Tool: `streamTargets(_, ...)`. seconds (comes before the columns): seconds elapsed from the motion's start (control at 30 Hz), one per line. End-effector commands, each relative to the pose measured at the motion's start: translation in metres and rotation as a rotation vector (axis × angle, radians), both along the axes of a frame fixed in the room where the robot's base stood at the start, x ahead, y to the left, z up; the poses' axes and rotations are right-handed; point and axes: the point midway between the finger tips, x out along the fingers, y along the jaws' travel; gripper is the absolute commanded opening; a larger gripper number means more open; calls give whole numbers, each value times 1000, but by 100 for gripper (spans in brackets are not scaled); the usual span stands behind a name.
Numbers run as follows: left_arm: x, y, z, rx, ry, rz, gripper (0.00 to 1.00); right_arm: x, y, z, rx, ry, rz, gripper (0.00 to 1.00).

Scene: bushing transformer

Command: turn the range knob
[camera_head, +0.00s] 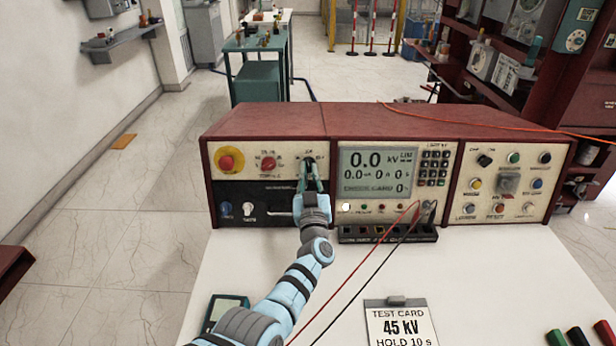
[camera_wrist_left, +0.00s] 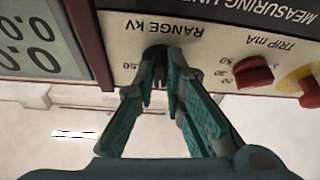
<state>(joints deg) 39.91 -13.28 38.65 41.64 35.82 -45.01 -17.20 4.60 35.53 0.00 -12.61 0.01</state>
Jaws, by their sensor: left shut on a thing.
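The range knob (camera_wrist_left: 157,54) is a dark knob under the "RANGE kV" label, which appears upside down in the left wrist view. My left gripper (camera_wrist_left: 160,75) has its teal fingers closed on either side of the knob, and they hide much of it. In the head view, my left gripper (camera_head: 309,185) reaches up to the knob on the left panel of the test set (camera_head: 330,118). The exact setting of the knob is hidden. My right gripper is not in view.
A red trip knob (camera_head: 268,163) and an emergency button (camera_head: 229,161) sit left of the range knob. The display (camera_head: 377,173) reads 0.0 kV. Red and black leads cross the white table (camera_head: 500,290), where a test card (camera_head: 400,325) reads 45 kV.

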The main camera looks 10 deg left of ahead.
Motion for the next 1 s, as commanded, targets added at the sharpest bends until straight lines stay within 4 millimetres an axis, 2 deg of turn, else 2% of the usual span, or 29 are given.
streamTargets(0.6, 3, -6, 6, -526, -143, 129, 0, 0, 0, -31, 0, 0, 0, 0)
streamTargets(1.0, 4, -7, 9, -721, -193, 178, 0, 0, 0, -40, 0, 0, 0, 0)
